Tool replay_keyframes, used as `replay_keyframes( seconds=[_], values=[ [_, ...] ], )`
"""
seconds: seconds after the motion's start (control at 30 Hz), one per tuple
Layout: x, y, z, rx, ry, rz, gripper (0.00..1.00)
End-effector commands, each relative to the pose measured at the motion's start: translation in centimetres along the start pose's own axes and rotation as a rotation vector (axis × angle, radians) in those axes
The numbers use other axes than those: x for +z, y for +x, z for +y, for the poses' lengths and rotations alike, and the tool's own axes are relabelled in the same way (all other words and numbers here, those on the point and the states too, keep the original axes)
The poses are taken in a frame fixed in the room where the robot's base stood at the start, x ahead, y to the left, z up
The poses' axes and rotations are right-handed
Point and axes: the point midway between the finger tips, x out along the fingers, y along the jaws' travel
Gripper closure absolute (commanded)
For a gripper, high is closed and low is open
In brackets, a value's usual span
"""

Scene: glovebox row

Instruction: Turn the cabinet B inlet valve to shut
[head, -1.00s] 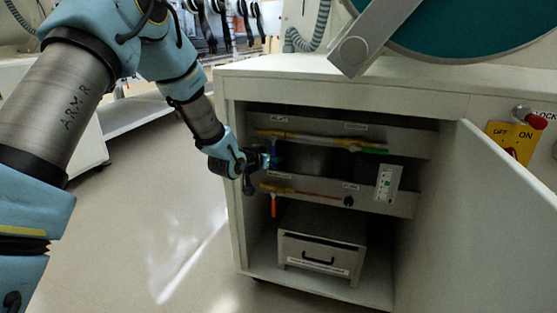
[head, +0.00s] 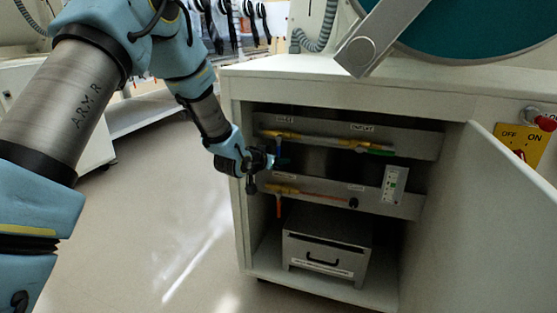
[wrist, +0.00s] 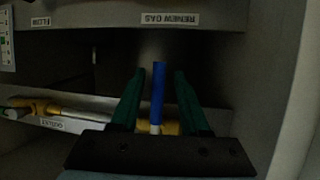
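In the wrist view, a blue valve handle (wrist: 158,88) stands between the two green fingers of my gripper (wrist: 160,92), with a gap on each side. The handle lies crosswise to its pipe rail. A yellow valve body (wrist: 171,128) shows at its base, partly hidden by my gripper.
A green-handled valve (head: 378,151) is on the same rail at the right. A grey drawer box (head: 325,257) stands on the cabinet floor. The open door (head: 495,220) is at the right.

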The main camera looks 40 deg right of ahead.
Motion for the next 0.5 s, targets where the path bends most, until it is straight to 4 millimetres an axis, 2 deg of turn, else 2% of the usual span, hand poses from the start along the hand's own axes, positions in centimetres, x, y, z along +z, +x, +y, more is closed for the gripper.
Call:
replay_keyframes(
  seconds=[0.3,0.37,0.5],
  values=[
    [0.0,-0.3,0.1,0.001,-0.001,0.000,0.52],
    [0.0,-0.8,0.1,0.001,-0.001,-0.001,0.52],
    [-0.1,-3.1,0.0,0.000,0.000,-0.001,0.52]
  ],
)
